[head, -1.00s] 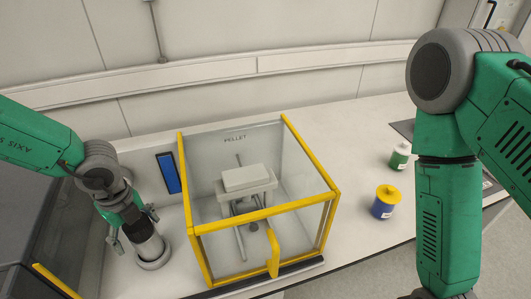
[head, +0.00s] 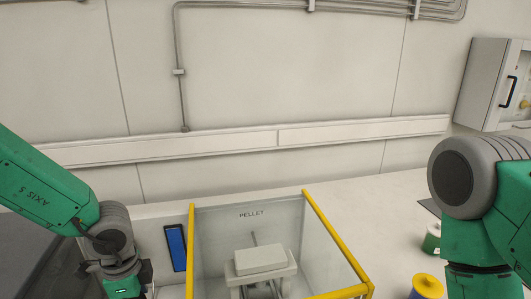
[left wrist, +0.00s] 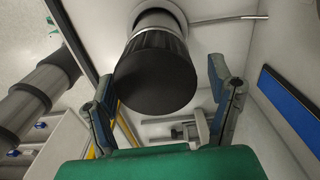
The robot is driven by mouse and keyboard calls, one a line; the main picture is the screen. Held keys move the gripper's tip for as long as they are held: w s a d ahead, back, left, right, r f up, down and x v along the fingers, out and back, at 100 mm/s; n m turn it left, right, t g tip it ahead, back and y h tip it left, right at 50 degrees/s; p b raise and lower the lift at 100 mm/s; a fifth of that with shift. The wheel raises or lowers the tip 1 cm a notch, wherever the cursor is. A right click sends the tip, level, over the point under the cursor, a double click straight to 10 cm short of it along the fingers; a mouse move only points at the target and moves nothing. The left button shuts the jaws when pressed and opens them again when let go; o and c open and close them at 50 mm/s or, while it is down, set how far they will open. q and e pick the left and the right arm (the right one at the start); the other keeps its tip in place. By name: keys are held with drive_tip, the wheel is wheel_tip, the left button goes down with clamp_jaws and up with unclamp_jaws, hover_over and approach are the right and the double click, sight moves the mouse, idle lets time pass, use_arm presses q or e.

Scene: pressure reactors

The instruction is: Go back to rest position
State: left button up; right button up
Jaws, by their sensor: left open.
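My left gripper (left wrist: 160,72) is open in the left wrist view, with one finger on each side of the picture. A cylinder with a ribbed black cap (left wrist: 156,72) and a metal body behind it stands between and beyond the fingers; I see no clear contact. In the head view my left wrist is at the bottom left, and the fingers are cut off by the lower edge. My right arm comes in at the right, bent downward; its gripper is out of the picture.
A clear box with yellow edges, marked PELLET (head: 252,213), stands at the centre with a grey press (head: 261,259) inside. A blue panel (head: 176,247) is left of it. A yellow-lidded jar (head: 428,284) and a green-labelled jar (head: 432,238) stand near my right arm.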

use_arm(q)
drive_tip(key=shift+f+n+b, duration=0.1)
drive_tip(key=shift+n+b, duration=0.2)
drive_tip(key=shift+n, duration=0.6)
drive_tip(key=shift+w+n+b, duration=0.1)
drive_tip(key=shift+n+b, duration=0.75)
drive_tip(key=shift+n, duration=0.05)
drive_tip(key=c, duration=1.3)
drive_tip(key=m+p, duration=0.2)
drive_tip(key=shift+r+m, duration=0.3)
drive_tip(key=shift+c, duration=0.2)
drive_tip(key=m+p, duration=0.1)
drive_tip(key=m, duration=0.1)
drive_tip(key=m+p, duration=0.1)
drive_tip(key=m, duration=0.1)
drive_tip(key=shift+s+d+p, duration=0.1)
drive_tip(key=shift+s+p, duration=0.2)
drive_tip(key=shift+s, duration=0.05)
drive_tip(key=shift+f+m, duration=0.2)
drive_tip(key=shift+m, duration=0.6)
